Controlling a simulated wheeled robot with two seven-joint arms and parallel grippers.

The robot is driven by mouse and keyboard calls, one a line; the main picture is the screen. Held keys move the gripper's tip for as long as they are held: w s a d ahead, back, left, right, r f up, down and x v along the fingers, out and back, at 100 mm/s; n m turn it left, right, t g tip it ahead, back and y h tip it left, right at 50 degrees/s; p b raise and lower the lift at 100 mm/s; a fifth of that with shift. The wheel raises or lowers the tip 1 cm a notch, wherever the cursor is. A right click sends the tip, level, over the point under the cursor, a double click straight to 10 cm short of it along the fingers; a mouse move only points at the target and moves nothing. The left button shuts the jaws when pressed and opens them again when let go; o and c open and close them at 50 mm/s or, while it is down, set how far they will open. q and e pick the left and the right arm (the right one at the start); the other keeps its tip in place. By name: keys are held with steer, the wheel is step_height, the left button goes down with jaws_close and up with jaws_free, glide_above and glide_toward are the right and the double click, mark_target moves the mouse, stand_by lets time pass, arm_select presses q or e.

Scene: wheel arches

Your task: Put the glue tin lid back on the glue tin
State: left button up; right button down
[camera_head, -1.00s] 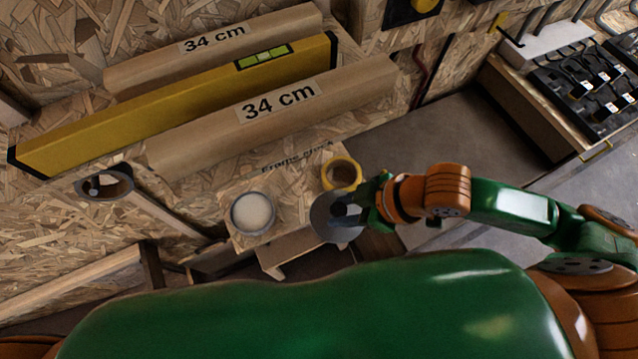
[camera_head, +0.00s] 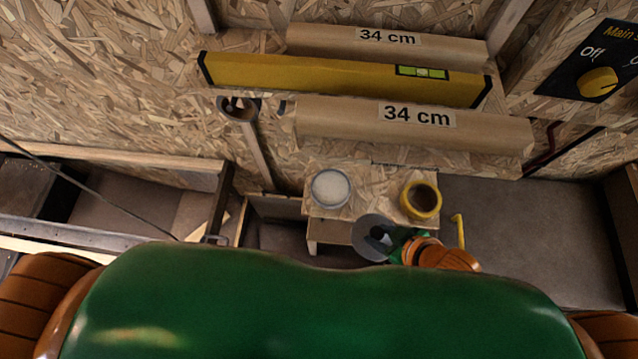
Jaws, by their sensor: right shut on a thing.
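The glue tin (camera_head: 330,190) is a round grey tin with pale, whitish contents. It stands open and upright on a small chipboard shelf (camera_head: 368,178) near the middle of the view. My right gripper (camera_head: 388,240) is shut on the glue tin lid (camera_head: 366,246), a flat grey disc. It holds the lid in front of the shelf's front edge, below and right of the tin in the picture and apart from it. The fingers partly cover the lid. Its exact height relative to the tin is hard to tell. My left gripper is out of view.
A yellow ring-shaped roll (camera_head: 421,200) stands on the shelf right of the tin, close to my right gripper. Behind are a yellow spirit level (camera_head: 330,77) and two beams marked "34 cm" (camera_head: 480,131). A wrench-like tool (camera_head: 240,110) hangs at left.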

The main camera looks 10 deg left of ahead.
steer(key=w+a, duration=0.3)
steer(key=w, duration=0.1)
steer(key=w+a, duration=0.3)
steer(key=a, duration=0.1)
steer(key=w+a, duration=0.3)
steer(key=w, duration=0.1)
steer(key=shift+w+a+p, duration=0.15)
steer(key=shift+w+p, duration=0.2)
steer(key=shift+x, duration=0.85)
steer(key=shift+a, duration=0.1)
steer(key=shift+f+b, duration=0.3)
steer(key=shift+f, duration=0.15)
steer(key=shift+c, duration=2.4)
jaws_free()
steer(key=p+v, duration=0.2)
steer(key=v, duration=0.6)
steer(key=shift+r, duration=0.25)
steer(key=shift+w, duration=0.1)
